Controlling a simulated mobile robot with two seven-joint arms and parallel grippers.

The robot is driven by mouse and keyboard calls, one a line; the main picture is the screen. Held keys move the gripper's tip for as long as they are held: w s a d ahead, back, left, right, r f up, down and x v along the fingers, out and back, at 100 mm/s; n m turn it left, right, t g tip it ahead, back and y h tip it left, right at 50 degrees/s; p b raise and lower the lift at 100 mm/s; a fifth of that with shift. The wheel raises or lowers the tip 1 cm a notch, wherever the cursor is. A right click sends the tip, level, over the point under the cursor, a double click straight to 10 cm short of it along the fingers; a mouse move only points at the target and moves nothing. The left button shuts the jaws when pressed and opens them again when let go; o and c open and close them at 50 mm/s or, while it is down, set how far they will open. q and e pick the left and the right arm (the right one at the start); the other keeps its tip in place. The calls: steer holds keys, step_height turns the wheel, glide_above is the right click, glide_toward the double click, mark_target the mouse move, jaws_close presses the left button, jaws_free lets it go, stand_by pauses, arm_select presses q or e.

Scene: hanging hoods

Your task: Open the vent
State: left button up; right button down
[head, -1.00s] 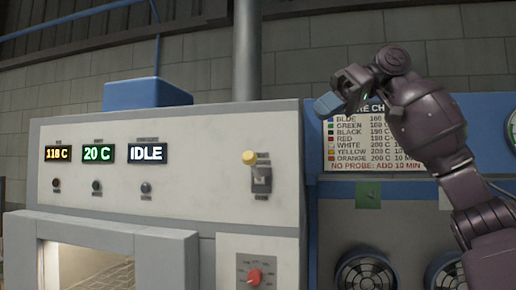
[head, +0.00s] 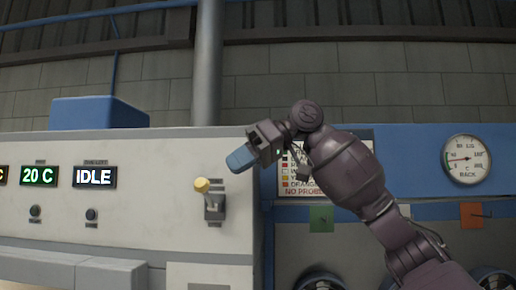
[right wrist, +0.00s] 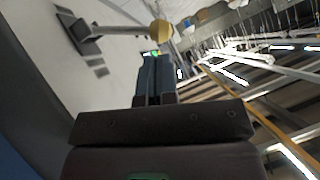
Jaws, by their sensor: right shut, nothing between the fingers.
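A lever with a yellow knob (head: 202,185) is mounted on a slotted plate (head: 215,207) on the white panel. Its labels are too small to read. In the right wrist view the knob (right wrist: 160,31) sits just beyond the fingertips, its stem running left to the plate. My right gripper (head: 239,160) has blue fingers pressed together with nothing between them. It is up and right of the knob in the head view, with a visible gap. The shut fingers also show in the right wrist view (right wrist: 157,60). My left gripper is out of view.
The white panel (head: 130,170) carries green "20 C" and white "IDLE" displays (head: 94,177) with small knobs below. A chart (head: 297,183) is partly hidden behind my right arm. A round gauge (head: 467,160) is at right, fans below.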

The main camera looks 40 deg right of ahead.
mark_target(207, 195)
steer(key=shift+p+x, duration=0.3)
steer(key=shift+x, duration=1.9)
steer(key=shift+s, duration=0.15)
